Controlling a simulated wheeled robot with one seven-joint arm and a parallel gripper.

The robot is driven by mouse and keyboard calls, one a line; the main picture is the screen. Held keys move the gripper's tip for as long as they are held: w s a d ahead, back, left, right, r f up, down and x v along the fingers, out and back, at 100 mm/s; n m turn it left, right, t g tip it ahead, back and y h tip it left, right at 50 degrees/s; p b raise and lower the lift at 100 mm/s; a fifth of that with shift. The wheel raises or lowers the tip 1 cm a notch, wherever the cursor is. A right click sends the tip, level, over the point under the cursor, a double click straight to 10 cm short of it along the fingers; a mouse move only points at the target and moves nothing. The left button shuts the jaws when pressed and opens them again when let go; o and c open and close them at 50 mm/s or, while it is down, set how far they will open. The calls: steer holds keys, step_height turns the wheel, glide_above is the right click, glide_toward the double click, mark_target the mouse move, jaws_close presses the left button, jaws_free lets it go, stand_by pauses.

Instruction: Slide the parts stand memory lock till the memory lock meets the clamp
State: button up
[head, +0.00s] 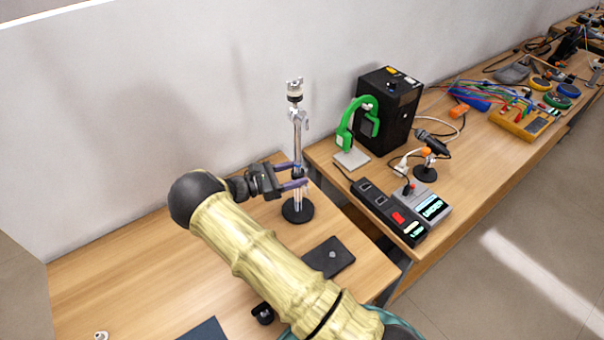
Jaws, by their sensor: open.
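The parts stand (298,209) is a chrome rod upright on a round black base, near the right edge of the left table. A clamp (296,115) sits on the upper rod, below a pale cylindrical top piece. The memory lock appears to be the small dark collar (299,172) on the rod, at the height of my fingers and partly hidden by them. My gripper (297,176) comes from the left with its two fingers on either side of the rod. It is open, and I cannot tell whether a finger touches the collar.
A black box (390,108), a green clamp-like device (352,125), a microphone (433,143) and a power strip (390,212) stand on the right table. A dark flat pad (328,257) lies in front of the stand. The left table's rear left is clear. A wall runs behind.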

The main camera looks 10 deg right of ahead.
steer(key=s+a+b, duration=0.2)
steer(key=a+b, duration=0.2)
steer(key=a, duration=1)
steer(key=shift+a, duration=0.2)
steer(key=shift+f, duration=0.1)
